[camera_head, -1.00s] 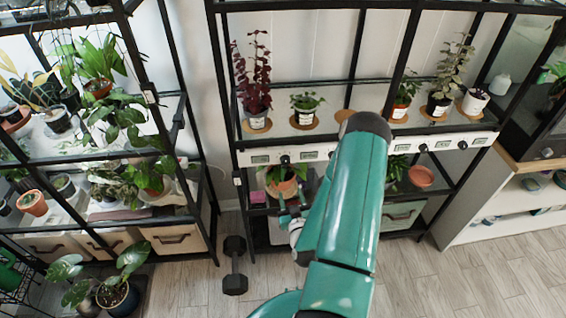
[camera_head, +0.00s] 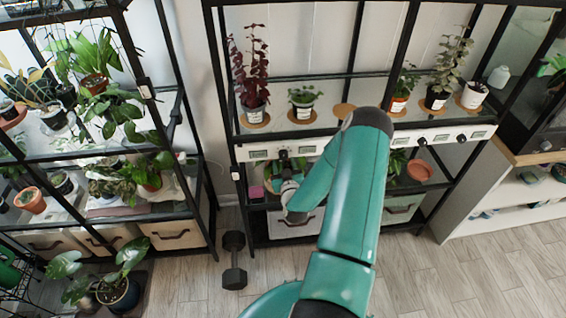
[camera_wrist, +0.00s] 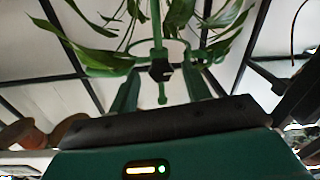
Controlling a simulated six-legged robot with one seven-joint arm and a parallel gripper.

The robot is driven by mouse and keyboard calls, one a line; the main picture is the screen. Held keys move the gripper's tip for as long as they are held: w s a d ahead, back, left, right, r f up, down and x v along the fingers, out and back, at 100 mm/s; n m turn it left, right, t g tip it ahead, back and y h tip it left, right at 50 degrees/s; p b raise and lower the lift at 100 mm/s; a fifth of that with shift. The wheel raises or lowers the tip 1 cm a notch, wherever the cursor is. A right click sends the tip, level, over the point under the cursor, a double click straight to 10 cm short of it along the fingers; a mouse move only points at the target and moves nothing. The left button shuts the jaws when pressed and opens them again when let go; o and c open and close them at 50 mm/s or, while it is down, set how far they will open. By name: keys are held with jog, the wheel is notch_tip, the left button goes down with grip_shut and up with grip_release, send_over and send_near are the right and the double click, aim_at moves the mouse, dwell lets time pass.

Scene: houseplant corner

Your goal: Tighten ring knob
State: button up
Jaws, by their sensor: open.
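In the wrist view, a black knob (camera_wrist: 160,70) sits on a green ring (camera_wrist: 178,46) around a leafy plant. A thin green upright rod (camera_wrist: 157,22) rises behind the knob. My gripper (camera_wrist: 163,77) is open, with one green finger to the left of the knob and one to the right. Gaps show on both sides, so neither finger visibly touches it. In the head view, my gripper (camera_head: 287,178) is at the left of the middle rack's lower shelf. It and my arm hide most of the plant there, and the knob cannot be made out.
A white panel (camera_head: 305,149) with dark dials runs along the rack just above my gripper. Several potted plants stand on the shelf above, including a red-leaved one (camera_head: 252,75). A black dumbbell (camera_head: 234,260) lies on the floor. A white-fronted drawer (camera_head: 295,222) is below.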

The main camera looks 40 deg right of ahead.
jog(key=shift+w+d, duration=0.25)
jog(key=shift+w, duration=0.25)
jog(key=shift+c, duration=0.5)
jog(key=c, duration=0.9)
